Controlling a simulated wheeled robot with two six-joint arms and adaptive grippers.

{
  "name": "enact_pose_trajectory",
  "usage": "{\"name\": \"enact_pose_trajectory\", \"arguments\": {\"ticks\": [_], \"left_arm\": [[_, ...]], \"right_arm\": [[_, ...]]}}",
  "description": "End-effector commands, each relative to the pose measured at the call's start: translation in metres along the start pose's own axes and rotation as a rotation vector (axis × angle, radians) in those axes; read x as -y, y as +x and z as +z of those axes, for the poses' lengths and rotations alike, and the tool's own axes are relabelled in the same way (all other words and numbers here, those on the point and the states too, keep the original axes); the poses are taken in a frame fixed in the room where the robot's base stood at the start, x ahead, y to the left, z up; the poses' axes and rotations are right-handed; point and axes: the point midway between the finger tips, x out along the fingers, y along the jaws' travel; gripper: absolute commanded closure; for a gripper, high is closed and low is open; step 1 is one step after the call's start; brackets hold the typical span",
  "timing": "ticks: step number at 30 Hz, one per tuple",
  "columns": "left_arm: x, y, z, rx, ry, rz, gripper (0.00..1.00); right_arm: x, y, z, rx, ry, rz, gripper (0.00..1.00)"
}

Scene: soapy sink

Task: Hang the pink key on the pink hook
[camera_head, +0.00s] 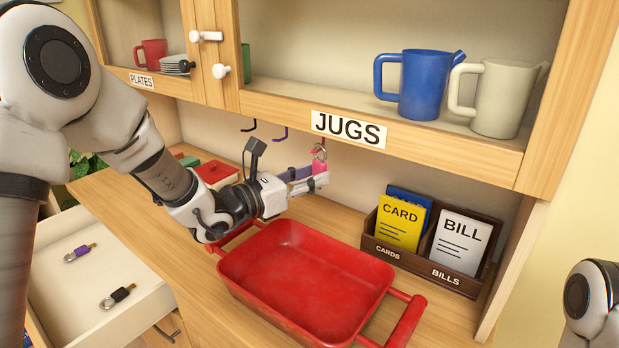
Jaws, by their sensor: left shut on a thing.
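My left gripper (310,178) reaches in from the left, beneath the cabinet, and is shut on the pink key (319,166). The key's metal ring (320,152) points up. A pink or red hook (323,142), mostly hidden, shows under the cabinet just below the JUGS label. The ring overlaps the hook's lower part; I cannot tell whether it is around the hook or only in front of it. The key's lower part is hidden by the fingers. My right gripper is out of view.
A red tray (300,270) lies on the counter below. A card and bill holder (425,262) stands right. The open drawer (75,290) holds a purple key (80,252) and a black key (118,296).

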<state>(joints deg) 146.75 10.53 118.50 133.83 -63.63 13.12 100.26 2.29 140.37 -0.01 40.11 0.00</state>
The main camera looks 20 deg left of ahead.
Motion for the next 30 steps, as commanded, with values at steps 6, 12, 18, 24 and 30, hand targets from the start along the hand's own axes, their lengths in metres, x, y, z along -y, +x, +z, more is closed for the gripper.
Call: {"name": "enact_pose_trajectory", "arguments": {"ticks": [6,12,18,24,30], "left_arm": [[0.0,0.0,0.0,0.0,0.0,0.0,0.89],[0.0,0.0,0.0,0.0,0.0,0.0,0.55],[0.0,0.0,0.0,0.0,0.0,0.0,0.36],[-0.001,-0.002,0.0,0.001,-0.001,0.001,0.36],[-0.001,-0.033,0.001,0.004,-0.006,0.002,0.36]], "right_arm": [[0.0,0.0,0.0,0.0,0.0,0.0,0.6],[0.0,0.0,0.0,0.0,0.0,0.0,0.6],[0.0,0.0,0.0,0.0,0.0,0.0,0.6],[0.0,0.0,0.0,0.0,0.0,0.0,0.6],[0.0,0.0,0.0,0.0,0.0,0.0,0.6]]}}
